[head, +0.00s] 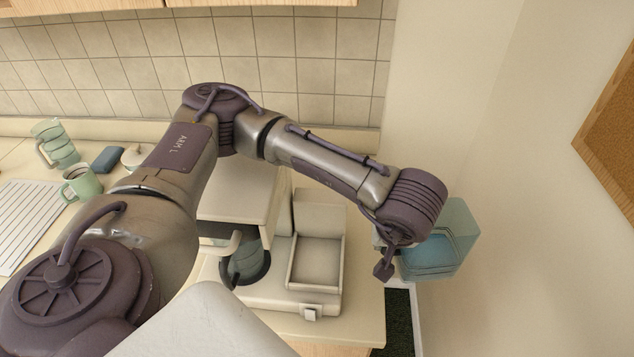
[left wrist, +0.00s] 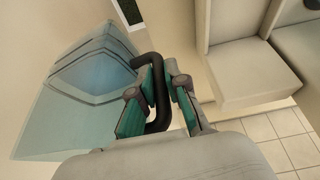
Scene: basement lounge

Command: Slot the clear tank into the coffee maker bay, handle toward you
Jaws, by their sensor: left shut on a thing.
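The clear tank (head: 452,238), bluish with what looks like water in it, is held in the air right of the counter's end. My left gripper (head: 385,258) is at its left side, partly hidden by my own wrist. In the left wrist view the fingers (left wrist: 161,92) are closed around the tank's dark handle (left wrist: 157,118), and the tank (left wrist: 85,85) extends to the left. The cream coffee maker (head: 275,295) stands on the counter, partly behind my arm. Its square bay (head: 318,262) on the right looks empty. My right gripper is out of view.
A carafe (head: 243,262) sits in the coffee maker's left part. A green mug (head: 82,185), a glass pitcher (head: 55,145), a blue sponge-like block (head: 108,159) and a ribbed drainboard (head: 28,222) lie further left. A wall rises close to the right of the counter.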

